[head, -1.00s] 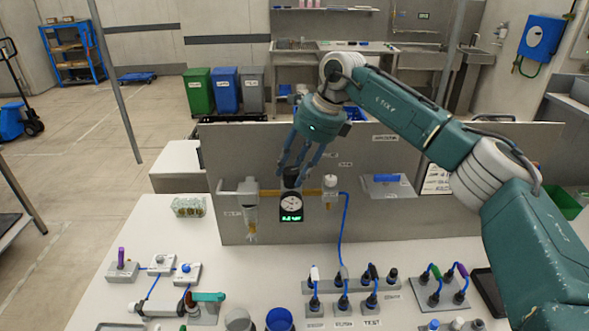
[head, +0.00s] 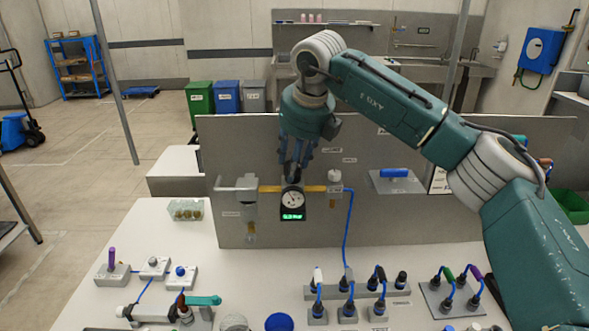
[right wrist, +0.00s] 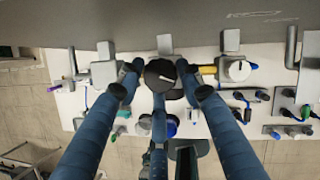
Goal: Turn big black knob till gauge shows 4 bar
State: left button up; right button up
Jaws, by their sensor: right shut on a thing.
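The big black knob (right wrist: 160,74) sits between the blue fingers of my right gripper (right wrist: 163,82) in the right wrist view. In the head view my right gripper (head: 295,165) reaches down onto the knob from above, and its fingers mostly hide the knob. It is shut on the knob. Just below is the round gauge (head: 292,199) with a white dial and a lit green display (head: 292,216). The needle and the digits are too small to read. My left gripper is not in view.
The gauge hangs on a grey upright panel (head: 400,228), along a yellow pipe (head: 270,188). A white-topped fitting (head: 334,177) is just right of it, with a blue hose (head: 346,232). A blue-handled block (head: 394,174) is farther right. Connectors and valves stand on the white table below.

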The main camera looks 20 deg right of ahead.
jog(key=shift+w+r+m+b, duration=0.3)
jog(key=shift+r+m, duration=0.1)
jog(key=shift+m, duration=0.2)
jog(key=shift+h, duration=0.3)
jog(key=o, duration=1.1)
jog(key=shift+d+f, duration=0.1)
jog(key=shift+f, duration=0.1)
jog(key=v, duration=1.2)
